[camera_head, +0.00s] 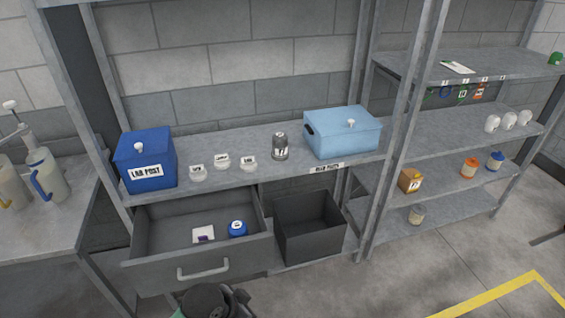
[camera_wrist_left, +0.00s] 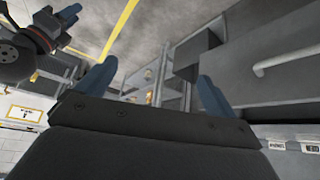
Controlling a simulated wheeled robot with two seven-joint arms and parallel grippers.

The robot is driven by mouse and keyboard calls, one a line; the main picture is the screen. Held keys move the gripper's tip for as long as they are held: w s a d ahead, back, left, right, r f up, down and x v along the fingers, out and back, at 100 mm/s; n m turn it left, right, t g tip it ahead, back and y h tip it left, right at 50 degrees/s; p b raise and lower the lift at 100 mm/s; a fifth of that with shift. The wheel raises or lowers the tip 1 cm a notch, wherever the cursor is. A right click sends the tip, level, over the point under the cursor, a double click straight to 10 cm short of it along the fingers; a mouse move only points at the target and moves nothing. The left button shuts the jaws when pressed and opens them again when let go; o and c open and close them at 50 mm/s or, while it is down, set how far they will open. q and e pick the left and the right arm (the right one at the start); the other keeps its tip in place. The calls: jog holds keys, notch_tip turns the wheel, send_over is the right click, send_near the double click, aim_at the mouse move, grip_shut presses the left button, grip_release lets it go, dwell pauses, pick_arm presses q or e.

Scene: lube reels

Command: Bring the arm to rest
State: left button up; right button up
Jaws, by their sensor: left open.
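My left gripper (camera_wrist_left: 158,85) shows in the left wrist view with its two blue-grey fingers wide apart and nothing between them. Beyond the fingers are the grey floor and shelving, seen tilted. What looks like my right gripper (camera_wrist_left: 68,26) shows at the upper left of that view, with blue-grey finger parts; whether its jaws are apart is unclear. In the head view, a dark arm part of mine (camera_head: 212,300) rises at the bottom edge, in front of the open drawer (camera_head: 160,265); no fingertips are clear there.
Above are a blue box (camera_head: 146,160), a light-blue box (camera_head: 343,132) and a metal canister (camera_head: 280,147). Floor is clear at lower right.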

pick_arm(q)
jog(key=s+a+f+n+y, duration=0.1)
jog(key=s+a+n+y, duration=0.4)
jog(key=s+a+n, duration=0.55)
pick_arm(e)
jog(key=w+v, duration=0.2)
jog(key=v, duration=1.9)
pick_arm(q)
jog(key=s+f+m+g+b, duration=0.1)
jog(key=s+f+b, duration=0.1)
jog(key=f, duration=1.3)
jog(key=s+d+f+m+g+b, duration=0.1)
jog(key=f+b, duration=0.3)
jog(key=f, duration=1.2)
jog(key=s+f+m+g+b, duration=0.1)
jog(key=s+f+b, duration=0.2)
jog(key=f, duration=1.3)
jog(key=shift+s+d+f+h+b, duration=0.25)
jog(key=shift+d+h+b, duration=0.1)
jog(key=shift+b, duration=0.15)
pick_arm(e)
jog(key=s+a+f+g, duration=0.1)
jog(key=s+f, duration=0.1)
jog(key=f, duration=2.1)
jog(key=s+a+f, duration=0.2)
jog(key=s+f, duration=0.1)
jog(key=f, duration=2.1)
jog(key=shift+a+g, duration=0.25)
jog(key=shift+g, duration=0.15)
jog(key=shift+s, duration=0.15)
